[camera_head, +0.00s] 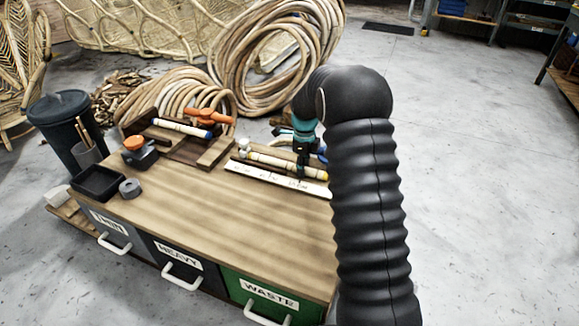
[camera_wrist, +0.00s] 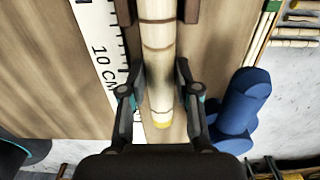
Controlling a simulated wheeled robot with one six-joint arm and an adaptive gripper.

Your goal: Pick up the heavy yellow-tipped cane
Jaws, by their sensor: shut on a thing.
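The yellow-tipped cane (camera_head: 280,163) is a pale, jointed rod lying beside a white ruler on the workbench. In the wrist view, the cane (camera_wrist: 158,65) runs down between my fingers, with its yellow end near the palm. My gripper (camera_head: 304,158) is at the cane's right part in the head view. My gripper (camera_wrist: 160,103) is shut on the cane, with one finger on each side. Brown blocks flank the cane at the top of the wrist view. I cannot tell whether the cane is clear of its support. My arm hides the bench's right end.
The ruler (camera_wrist: 100,50) lies close to the cane. A blue object (camera_wrist: 236,112) stands to its right. A blue-tipped cane (camera_head: 182,127) lies at a wooden fixture with an orange clamp (camera_head: 210,117). The bench top (camera_head: 220,213) is clear in front, above labelled drawers.

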